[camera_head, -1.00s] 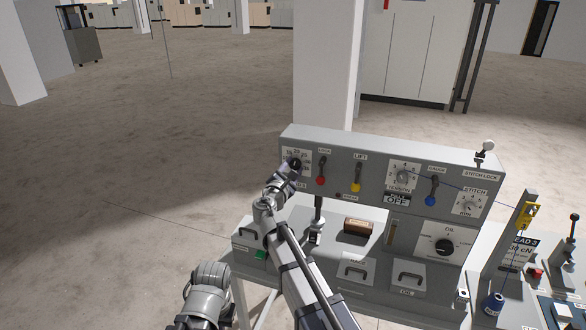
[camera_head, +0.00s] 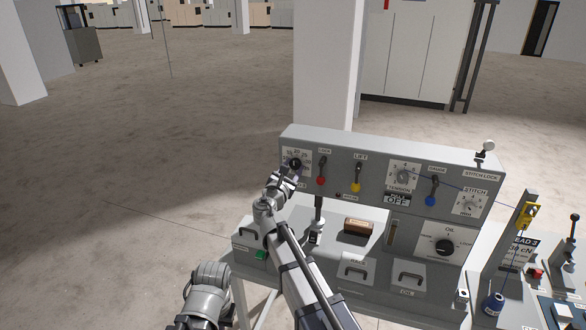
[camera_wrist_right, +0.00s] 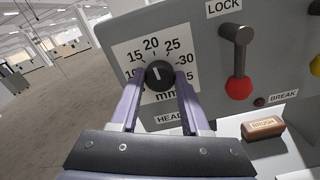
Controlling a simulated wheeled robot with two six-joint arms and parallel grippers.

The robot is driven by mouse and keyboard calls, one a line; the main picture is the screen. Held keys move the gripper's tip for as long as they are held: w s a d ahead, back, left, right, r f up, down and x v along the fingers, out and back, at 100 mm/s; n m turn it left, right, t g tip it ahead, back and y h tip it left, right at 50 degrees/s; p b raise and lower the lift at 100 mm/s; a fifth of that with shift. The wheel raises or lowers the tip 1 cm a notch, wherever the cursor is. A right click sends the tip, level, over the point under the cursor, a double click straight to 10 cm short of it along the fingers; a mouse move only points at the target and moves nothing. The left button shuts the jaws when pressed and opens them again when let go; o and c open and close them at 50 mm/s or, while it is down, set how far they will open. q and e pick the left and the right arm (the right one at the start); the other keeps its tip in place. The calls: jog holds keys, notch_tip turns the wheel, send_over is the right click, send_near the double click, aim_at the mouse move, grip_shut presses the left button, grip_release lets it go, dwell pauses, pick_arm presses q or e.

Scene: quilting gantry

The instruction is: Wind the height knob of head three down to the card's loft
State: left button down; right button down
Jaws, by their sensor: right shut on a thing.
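The height knob (camera_wrist_right: 160,75) is round and black, on a white dial (camera_wrist_right: 128,55) marked from 10 past 30 with "mm" below. A short white line on the knob points up, near 20. My right gripper (camera_wrist_right: 160,84) is shut on the knob, with one finger on each side. A "HEAD" label under the dial is partly hidden by a finger. In the head view, the knob (camera_head: 295,164) is at the left end of the grey panel, and my right gripper (camera_head: 289,174) reaches it from below. My left gripper is not in view.
The red LOCK lever (camera_wrist_right: 238,85) hangs just right of the dial. The yellow LIFT lever (camera_head: 356,186) is farther right. A brown brush (camera_head: 357,228) lies on the bench below the panel. A blue thread spool (camera_head: 493,303) stands at the right.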

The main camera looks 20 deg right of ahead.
jog(key=shift+f, duration=0.1)
jog(key=shift+c, duration=1.9)
grip_release()
jog(key=v, duration=0.8)
